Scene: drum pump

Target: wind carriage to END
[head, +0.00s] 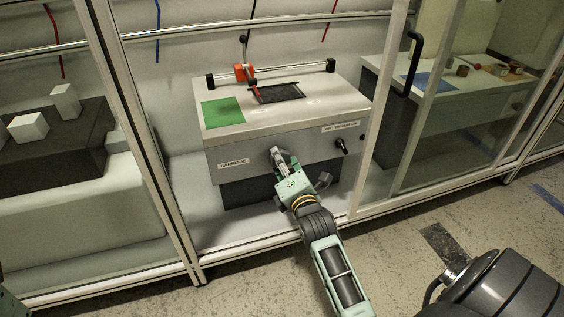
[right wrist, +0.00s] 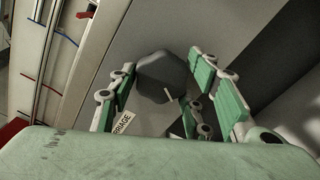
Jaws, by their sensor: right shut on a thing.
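The carriage is an orange block (head: 244,72) on a silver rail (head: 290,71) along the back of the white bench (head: 300,115). It sits left of the rail's middle, between two black end blocks. A "CARRIAGE" label (head: 233,164) is on the bench's front face and also shows in the right wrist view (right wrist: 122,124). My right gripper (head: 277,155) is at that face, right of the label. I cannot read any END mark.
A second black knob (head: 341,146) is on the front face at the right, under another label (head: 341,127). A green square (head: 222,112) and a black tray (head: 277,94) are on the bench top. Cabinet posts (head: 150,150) and a glass door with a black handle (head: 411,62) flank the opening.

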